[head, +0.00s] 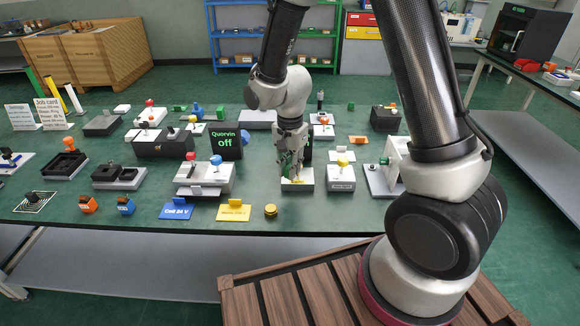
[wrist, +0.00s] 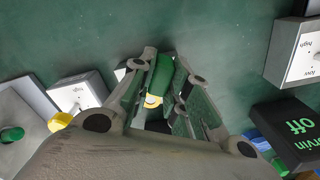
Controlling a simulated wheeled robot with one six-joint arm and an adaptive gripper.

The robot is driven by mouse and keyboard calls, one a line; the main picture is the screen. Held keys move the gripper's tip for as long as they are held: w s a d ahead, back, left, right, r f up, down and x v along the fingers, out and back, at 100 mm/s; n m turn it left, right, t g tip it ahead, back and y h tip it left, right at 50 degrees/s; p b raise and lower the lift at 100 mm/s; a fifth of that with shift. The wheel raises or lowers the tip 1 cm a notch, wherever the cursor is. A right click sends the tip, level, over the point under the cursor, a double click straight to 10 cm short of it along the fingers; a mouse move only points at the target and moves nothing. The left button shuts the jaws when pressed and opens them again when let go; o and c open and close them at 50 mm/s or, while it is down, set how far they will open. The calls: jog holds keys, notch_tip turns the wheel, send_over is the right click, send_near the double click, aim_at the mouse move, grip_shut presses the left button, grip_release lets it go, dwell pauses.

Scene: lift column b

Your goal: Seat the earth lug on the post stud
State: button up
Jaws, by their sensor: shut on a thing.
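My gripper (head: 292,170) points down over a small white-topped block with a dark side (head: 306,187) near the front of the bench. It is shut on a green piece, which I take to be the earth lug (wrist: 162,76); some green also shows between the fingers in the head view. In the wrist view (wrist: 165,100) a yellow ring-like part with a pale centre lies at the lower end of the green piece. Yellow also shows on the block top. The fingers hide the post stud, and I cannot tell whether the lug touches it.
A black "Quorvin off" sign (head: 226,142) stands left of my gripper. A white box with a yellow knob (head: 341,178) is close on the right. A grey-white unit with red and blue knobs (head: 204,178) is on the left. Blue (head: 176,211) and yellow (head: 234,212) plates lie in front.

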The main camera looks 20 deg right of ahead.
jog(key=shift+f, duration=1.65)
jog(key=o, duration=0.9)
notch_tip(320, 180, up, 12)
